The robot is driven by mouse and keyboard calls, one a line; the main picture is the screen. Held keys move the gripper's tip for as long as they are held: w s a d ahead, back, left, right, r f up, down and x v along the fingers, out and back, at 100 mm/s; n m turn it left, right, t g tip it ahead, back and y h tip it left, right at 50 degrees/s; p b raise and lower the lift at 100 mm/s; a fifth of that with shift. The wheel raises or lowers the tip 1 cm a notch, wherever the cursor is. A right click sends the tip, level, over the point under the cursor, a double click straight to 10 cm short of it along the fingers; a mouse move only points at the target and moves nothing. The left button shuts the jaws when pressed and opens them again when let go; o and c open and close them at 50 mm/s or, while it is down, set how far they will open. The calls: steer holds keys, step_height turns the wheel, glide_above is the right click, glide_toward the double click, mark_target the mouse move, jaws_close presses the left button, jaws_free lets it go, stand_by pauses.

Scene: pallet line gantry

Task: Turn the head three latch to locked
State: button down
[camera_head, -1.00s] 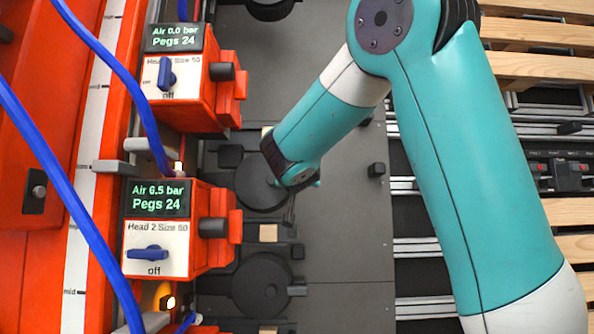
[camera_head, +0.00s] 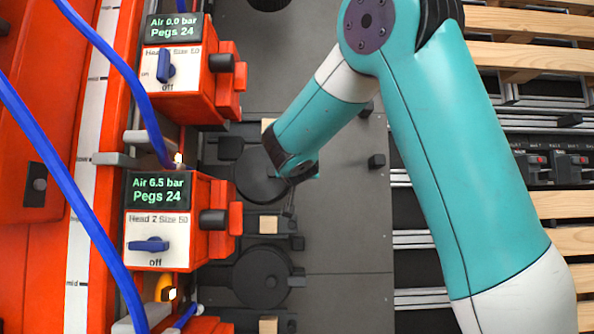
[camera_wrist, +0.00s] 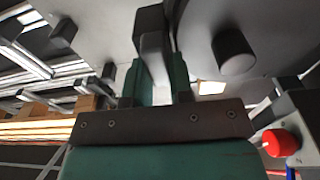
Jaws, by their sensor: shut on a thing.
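My gripper (camera_head: 291,190) reaches down beside a dark round pad (camera_head: 258,178) in the head view; its fingertips are small and partly hidden by the wrist there. In the wrist view, the two green fingers of my gripper (camera_wrist: 157,82) are shut on a grey bar-like handle (camera_wrist: 154,48), which runs up to a dark block. I take the handle for a latch, but no label shows which head it belongs to. Two orange head units show at the left. The lower one (camera_head: 199,184) reads Head 2; the upper one's number is blurred.
Both blue knobs, upper (camera_head: 165,68) and lower (camera_head: 148,244), are on the unit fronts. Blue hoses (camera_head: 68,190) cross the left side. A dark plate (camera_head: 345,235) has clear room right of the pads. Wooden slats (camera_head: 535,58) and metal rails lie at the right.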

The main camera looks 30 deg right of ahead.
steer(key=shift+f+b, duration=0.15)
steer(key=shift+b, duration=0.2)
steer(key=m+b, duration=0.1)
steer(key=b, duration=0.1)
steer(key=m+b, duration=0.2)
steer(key=b, duration=0.1)
steer(key=shift+f, duration=0.25)
steer(key=m+b, duration=0.3)
steer(key=b, duration=0.1)
steer(key=m+b, duration=0.2)
steer(key=b, duration=0.3)
steer(key=shift+s+d+m+g+h, duration=0.15)
steer(key=shift+m+g+h, duration=0.15)
steer(key=shift+m+g, duration=0.1)
steer(key=m+b, duration=0.5)
steer(key=b, duration=0.2)
steer(key=shift+s+f+m+g, duration=0.1)
steer(key=shift+s+m+g, duration=0.05)
steer(key=shift+m+g, duration=0.15)
steer(key=m+b, duration=0.3)
steer(key=shift+m, duration=0.4)
steer(key=shift+b, duration=0.35)
steer(key=c, duration=1)
jaws_free()
steer(key=shift+s+r, duration=0.1)
steer(key=shift+r, duration=0.1)
